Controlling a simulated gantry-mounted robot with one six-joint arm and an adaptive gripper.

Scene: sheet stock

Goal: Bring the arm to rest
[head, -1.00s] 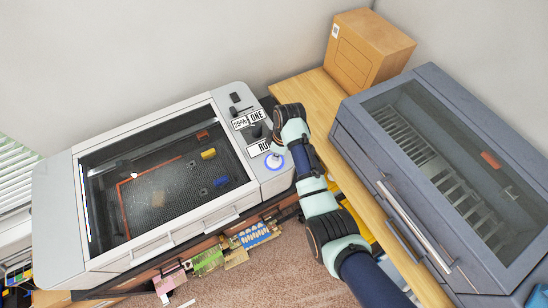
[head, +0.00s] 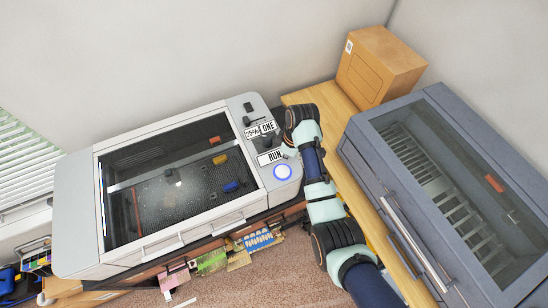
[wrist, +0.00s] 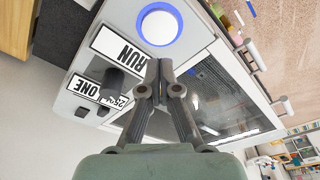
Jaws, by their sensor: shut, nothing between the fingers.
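My gripper (wrist: 158,75) is shut and empty, with its fingertips together in the wrist view. It hangs over the white machine's control panel, beside the RUN label (wrist: 117,50) and the round white button. The button (head: 282,172) has a lit blue ring, and it also shows in the wrist view (wrist: 159,24). The fingertips appear apart from the button. In the head view my arm's wrist hides most of my gripper. The white machine (head: 75,215) has a dark see-through lid, which is down.
A blue-grey cabinet (head: 365,180) with a glass top stands right of my arm on a wooden bench (head: 335,98). A cardboard box (head: 385,65) stands behind it. A dark knob (wrist: 122,82) rises from the panel. Coloured sheets (head: 212,262) stick out below the machine.

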